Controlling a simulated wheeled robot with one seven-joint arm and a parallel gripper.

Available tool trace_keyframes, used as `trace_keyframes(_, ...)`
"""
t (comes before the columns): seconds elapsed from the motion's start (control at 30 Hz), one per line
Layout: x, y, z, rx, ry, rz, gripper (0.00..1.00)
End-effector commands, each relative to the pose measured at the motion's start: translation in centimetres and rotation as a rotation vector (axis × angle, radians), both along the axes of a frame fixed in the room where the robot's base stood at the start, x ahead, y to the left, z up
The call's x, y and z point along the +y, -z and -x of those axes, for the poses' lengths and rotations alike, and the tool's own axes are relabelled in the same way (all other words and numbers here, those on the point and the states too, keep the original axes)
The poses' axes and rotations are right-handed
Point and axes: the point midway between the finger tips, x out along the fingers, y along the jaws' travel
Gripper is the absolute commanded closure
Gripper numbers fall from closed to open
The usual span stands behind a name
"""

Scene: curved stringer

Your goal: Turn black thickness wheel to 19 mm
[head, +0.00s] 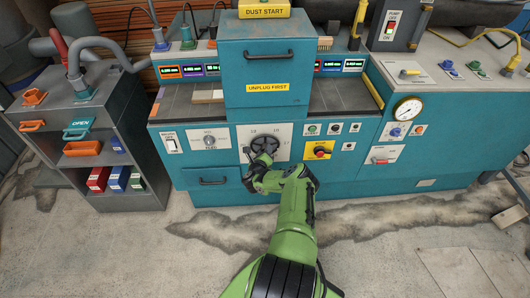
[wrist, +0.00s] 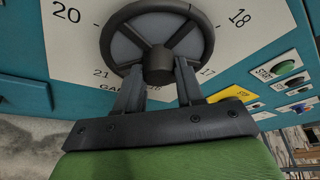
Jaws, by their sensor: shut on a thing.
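The black thickness wheel (head: 265,145) is on a white dial plate (head: 284,133) at the front of the teal machine. In the wrist view the wheel (wrist: 158,62) has a round hub, spokes and a dark rim. The dial shows 20 at upper left, 18 at upper right, 21 at lower left and 17 at lower right. The dial above the wheel's top is cut off. A small mark shows on the rim at upper right; I cannot tell whether it is the pointer. My gripper (wrist: 159,86) is shut on the wheel, its fingers either side below the hub.
A yellow-and-red switch (head: 319,150) and several small buttons sit right of the dial. A drawer handle (head: 213,181) projects at lower left. A tall teal housing (head: 268,60) rises above the wheel. A grey cabinet (head: 92,120) stands left. The floor in front is clear.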

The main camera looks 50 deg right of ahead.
Motion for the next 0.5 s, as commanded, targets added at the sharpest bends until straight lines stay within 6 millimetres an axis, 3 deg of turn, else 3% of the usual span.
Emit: trace_keyframes(0.5, 0.14, 0.46, -0.21, 0.367, -0.001, 0.326, 0.93)
